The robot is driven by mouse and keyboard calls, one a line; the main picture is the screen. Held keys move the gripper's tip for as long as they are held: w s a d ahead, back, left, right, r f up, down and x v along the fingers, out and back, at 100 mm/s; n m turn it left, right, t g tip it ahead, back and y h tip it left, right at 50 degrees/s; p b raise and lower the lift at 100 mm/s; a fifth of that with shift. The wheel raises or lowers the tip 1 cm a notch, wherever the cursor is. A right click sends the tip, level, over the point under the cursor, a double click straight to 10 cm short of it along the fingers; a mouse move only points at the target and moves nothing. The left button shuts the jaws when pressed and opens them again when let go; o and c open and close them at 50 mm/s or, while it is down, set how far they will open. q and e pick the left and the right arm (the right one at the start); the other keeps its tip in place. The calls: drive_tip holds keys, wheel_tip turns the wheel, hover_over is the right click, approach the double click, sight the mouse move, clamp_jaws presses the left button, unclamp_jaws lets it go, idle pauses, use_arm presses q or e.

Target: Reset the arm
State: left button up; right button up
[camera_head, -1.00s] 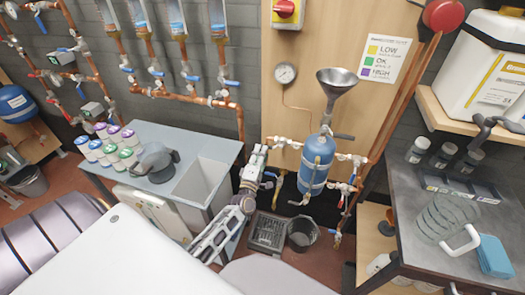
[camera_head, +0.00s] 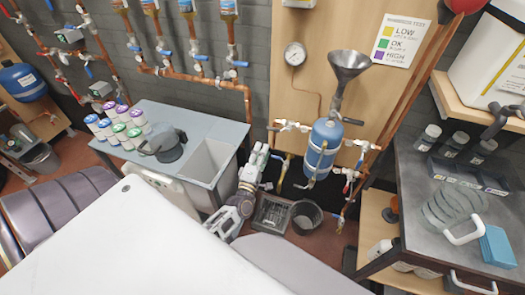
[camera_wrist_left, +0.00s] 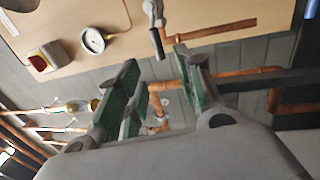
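My left arm reaches up from the lower middle of the head view. Its gripper (camera_head: 258,154) is small there, in front of the grey wall between the sink bench and the blue tank. In the left wrist view its two green-padded fingers (camera_wrist_left: 160,88) stand apart. No held object shows between them, only wall and copper pipe behind. My right gripper does not show in either view.
A blue tank with a funnel (camera_head: 323,148) hangs on a wooden panel beside the left gripper. A sink bench (camera_head: 170,118) with several coloured-lid jars stands left. A grey worktop (camera_head: 425,185) is right. A black crate (camera_head: 270,213) and bucket (camera_head: 305,217) are on the floor.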

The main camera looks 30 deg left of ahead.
use_arm(q)
drive_tip(key=shift+m, duration=0.3)
idle(0.5)
drive_tip(key=s+d+f+m+g+h, duration=0.2)
drive_tip(key=s+f+m+g, duration=0.3)
drive_tip(key=f, duration=0.6)
drive_tip(key=s+d+f+m+g+h, duration=0.1)
drive_tip(key=s+f+m, duration=0.2)
drive_tip(key=f+m, duration=0.55)
drive_tip(key=s+d+f+m+g+h, duration=0.2)
drive_tip(key=s+f+m+g, duration=0.15)
drive_tip(key=f, duration=1.05)
drive_tip(key=s+f+m+g, duration=0.2)
drive_tip(key=s+f+g, duration=0.1)
drive_tip(key=s+f, duration=0.4)
drive_tip(key=s+a+f+m+g, duration=0.1)
drive_tip(key=s+f, duration=0.6)
drive_tip(key=s, duration=0.7)
drive_tip(key=s+a+f+m+g, duration=0.1)
drive_tip(key=s+f+m+g, duration=0.2)
drive_tip(key=s+f, duration=0.5)
drive_tip(key=shift+s+g+y, duration=0.3)
drive_tip(key=shift+s+g, duration=0.55)
drive_tip(key=shift+s, duration=0.4)
